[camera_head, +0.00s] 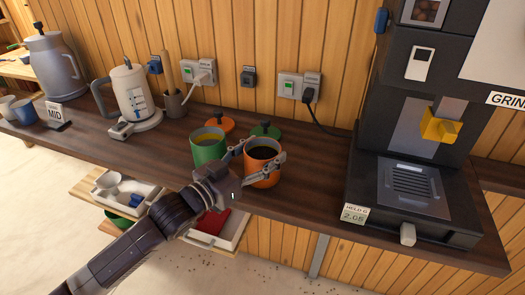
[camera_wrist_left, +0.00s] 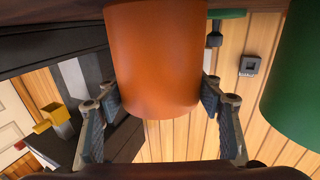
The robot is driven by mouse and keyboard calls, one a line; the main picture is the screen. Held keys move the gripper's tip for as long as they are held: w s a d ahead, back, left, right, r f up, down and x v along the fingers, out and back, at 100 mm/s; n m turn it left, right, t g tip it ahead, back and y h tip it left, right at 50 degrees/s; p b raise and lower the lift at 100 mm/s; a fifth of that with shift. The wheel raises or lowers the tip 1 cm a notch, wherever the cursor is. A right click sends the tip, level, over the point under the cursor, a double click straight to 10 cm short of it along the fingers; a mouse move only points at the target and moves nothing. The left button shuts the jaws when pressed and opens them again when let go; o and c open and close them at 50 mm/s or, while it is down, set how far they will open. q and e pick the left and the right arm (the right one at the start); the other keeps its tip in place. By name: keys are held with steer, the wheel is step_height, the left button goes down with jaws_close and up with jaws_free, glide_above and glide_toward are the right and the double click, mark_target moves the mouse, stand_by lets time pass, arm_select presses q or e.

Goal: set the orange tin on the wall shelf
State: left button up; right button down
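The orange tin (camera_head: 263,172) stands upright near the counter's front edge, filled with something dark. It also fills the upper middle of the left wrist view (camera_wrist_left: 158,55). My left gripper (camera_head: 261,157) reaches in from the left with one finger on each side of the tin. In the left wrist view my left gripper (camera_wrist_left: 160,95) has its pads close against both sides of the tin. Whether the tin's base touches the counter is hard to tell. The wall shelf is not clearly recognisable in view. My right gripper is not in view.
A green tin (camera_head: 208,146) stands just left of the orange tin. A dark machine (camera_head: 415,190) stands on the right. A kettle (camera_head: 131,92) stands at the left. Open trays (camera_head: 235,233) hang below the counter.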

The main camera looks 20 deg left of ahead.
arm_select(q)
steer(key=o, duration=0.4)
steer(key=shift+o, duration=0.2)
steer(key=shift+r, duration=0.2)
steer(key=shift+s+a+f, duration=0.15)
steer(key=shift+s+f, duration=0.05)
steer(key=shift+s, duration=0.05)
steer(key=b+v, duration=0.2)
steer(key=v, duration=0.7)
steer(key=shift+s+a+b, duration=0.1)
steer(key=shift+s+b, duration=0.15)
steer(key=shift+b, duration=0.1)
steer(key=shift+v, duration=1)
steer(key=shift+r, duration=0.15)
